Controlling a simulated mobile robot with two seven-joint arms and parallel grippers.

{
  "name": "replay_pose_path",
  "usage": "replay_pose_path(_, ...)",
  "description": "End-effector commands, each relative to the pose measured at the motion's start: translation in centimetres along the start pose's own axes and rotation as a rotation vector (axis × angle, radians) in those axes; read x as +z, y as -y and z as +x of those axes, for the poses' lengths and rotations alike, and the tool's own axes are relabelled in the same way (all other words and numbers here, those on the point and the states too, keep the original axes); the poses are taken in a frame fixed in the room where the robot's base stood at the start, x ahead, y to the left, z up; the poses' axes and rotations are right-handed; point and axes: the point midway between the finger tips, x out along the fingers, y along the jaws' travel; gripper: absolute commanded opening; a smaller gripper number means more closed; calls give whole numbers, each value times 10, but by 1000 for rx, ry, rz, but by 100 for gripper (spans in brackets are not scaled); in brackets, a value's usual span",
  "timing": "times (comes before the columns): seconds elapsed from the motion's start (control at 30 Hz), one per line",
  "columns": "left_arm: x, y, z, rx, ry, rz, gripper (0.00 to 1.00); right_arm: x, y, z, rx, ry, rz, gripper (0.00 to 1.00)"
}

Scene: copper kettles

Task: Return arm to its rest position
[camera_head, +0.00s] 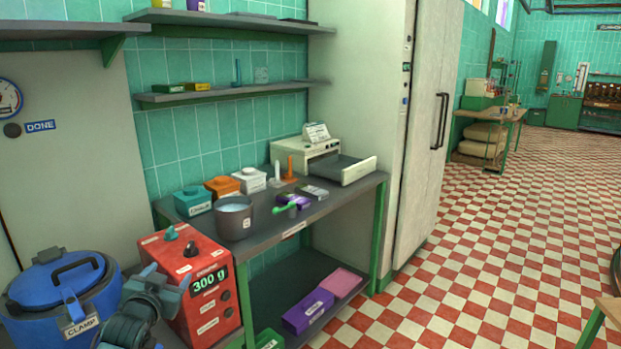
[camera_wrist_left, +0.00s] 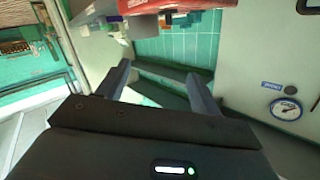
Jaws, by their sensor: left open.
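My left arm comes in at the lower left of the head view. Its gripper (camera_head: 163,284) is in front of the red box with the green 300 g display (camera_head: 205,285) and to the right of the blue pot marked CLAMP (camera_head: 60,290). In the left wrist view the two fingers of this gripper (camera_wrist_left: 160,78) stand apart with nothing between them. My right gripper is in neither view.
A dark bench (camera_head: 300,215) holds a grey pot (camera_head: 234,218), small lidded jars and a cream machine with a tray (camera_head: 335,165). Purple and pink boxes (camera_head: 308,311) lie on its lower shelf. The checkered floor (camera_head: 480,260) at the right is largely clear.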

Motion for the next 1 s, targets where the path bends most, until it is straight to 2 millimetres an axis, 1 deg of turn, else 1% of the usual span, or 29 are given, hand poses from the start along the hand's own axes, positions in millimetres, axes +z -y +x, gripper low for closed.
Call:
replay_pose_path(0.03,19,-18,-12,28,21,-1,65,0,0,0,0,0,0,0)
replay_pose_path(0.07,29,-28,-20,43,33,-2,65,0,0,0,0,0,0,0)
replay_pose_path(0.17,65,-65,-50,102,77,-12,65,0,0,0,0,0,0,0)
replay_pose_path(0.2,80,-81,-66,128,97,-18,65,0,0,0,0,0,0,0)
replay_pose_path(0.27,102,-105,-94,169,129,-33,65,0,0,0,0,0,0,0)
replay_pose_path(0.3,117,-122,-115,197,153,-45,65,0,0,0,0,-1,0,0)
replay_pose_path(0.37,137,-146,-149,240,190,-67,65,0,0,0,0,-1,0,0)
replay_pose_path(0.4,149,-161,-173,266,217,-85,65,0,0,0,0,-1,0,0)
replay_pose_path(0.47,162,-180,-208,301,253,-112,65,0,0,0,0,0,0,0)
replay_pose_path(0.5,168,-191,-231,322,276,-131,65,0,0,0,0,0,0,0)
replay_pose_path(0.6,178,-210,-278,360,326,-174,65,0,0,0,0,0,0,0)
replay_pose_path(0.63,180,-214,-290,368,339,-185,65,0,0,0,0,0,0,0)
replay_pose_path(0.7,182,-222,-310,383,362,-207,65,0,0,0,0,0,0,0)
replay_pose_path(0.8,183,-227,-328,394,382,-225,65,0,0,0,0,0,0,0)
replay_pose_path(0.9,183,-229,-334,398,389,-231,65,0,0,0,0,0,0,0)
replay_pose_path(1.0,183,-229,-334,398,389,-231,65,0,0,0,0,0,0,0)
